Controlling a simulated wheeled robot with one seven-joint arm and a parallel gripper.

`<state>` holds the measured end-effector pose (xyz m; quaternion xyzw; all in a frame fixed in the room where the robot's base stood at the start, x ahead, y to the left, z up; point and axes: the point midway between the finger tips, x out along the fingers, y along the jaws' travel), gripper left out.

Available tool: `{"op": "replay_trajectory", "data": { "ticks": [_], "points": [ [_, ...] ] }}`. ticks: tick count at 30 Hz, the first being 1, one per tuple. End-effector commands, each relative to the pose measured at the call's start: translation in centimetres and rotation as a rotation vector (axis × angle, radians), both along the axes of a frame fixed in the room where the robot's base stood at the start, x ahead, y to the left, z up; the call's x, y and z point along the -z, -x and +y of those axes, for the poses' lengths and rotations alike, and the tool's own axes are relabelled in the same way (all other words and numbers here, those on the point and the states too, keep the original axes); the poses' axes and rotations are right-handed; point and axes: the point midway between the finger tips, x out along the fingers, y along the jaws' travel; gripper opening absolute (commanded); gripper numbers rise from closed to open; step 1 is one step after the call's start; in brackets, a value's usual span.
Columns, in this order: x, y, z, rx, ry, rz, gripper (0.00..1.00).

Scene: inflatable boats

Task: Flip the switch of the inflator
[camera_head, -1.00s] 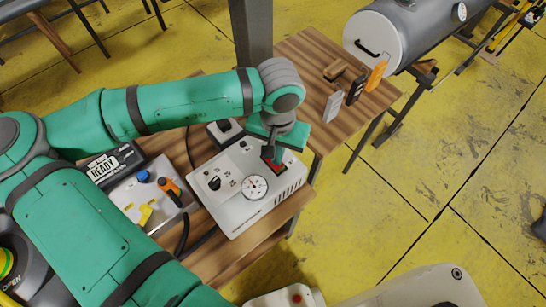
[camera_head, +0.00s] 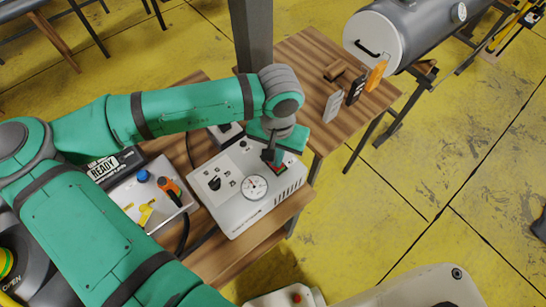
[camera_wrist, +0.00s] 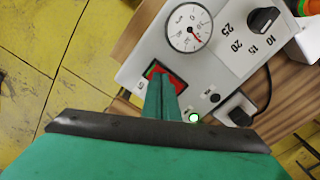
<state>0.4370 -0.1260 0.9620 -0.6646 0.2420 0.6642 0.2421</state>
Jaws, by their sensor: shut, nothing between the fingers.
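The inflator is a white box (camera_head: 233,206) on the wooden table, with a round gauge (camera_head: 255,187) and a black dial (camera_head: 214,183). Its red switch (camera_head: 279,170) sits in a dark frame near the right end. My gripper (camera_head: 270,157) is shut and empty, pointing down at the switch. In the wrist view, the fingertips (camera_wrist: 159,74) overlap the red switch (camera_wrist: 180,86) and hide its middle. They look very close to it or touching; I cannot tell which. A small lamp (camera_wrist: 194,117) beside the switch glows green.
A panel with an orange-handled lever (camera_head: 172,190) and a blue knob stands left of the inflator. A black READY display (camera_head: 106,168) is behind it. Small upright items (camera_head: 356,88) and a grey tank (camera_head: 410,35) are farther back right.

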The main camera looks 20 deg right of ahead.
Motion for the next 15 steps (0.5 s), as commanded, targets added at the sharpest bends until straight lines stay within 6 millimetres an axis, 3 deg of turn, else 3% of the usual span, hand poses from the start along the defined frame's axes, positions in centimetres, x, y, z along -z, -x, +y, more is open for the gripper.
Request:
{"op": "replay_trajectory", "data": {
  "ticks": [8,15],
  "points": [
    [0.2,0.0,0.0,0.000,0.000,0.000,0.00],
    [-1.3,0.0,0.0,-0.001,0.000,0.000,0.00]
  ]
}}
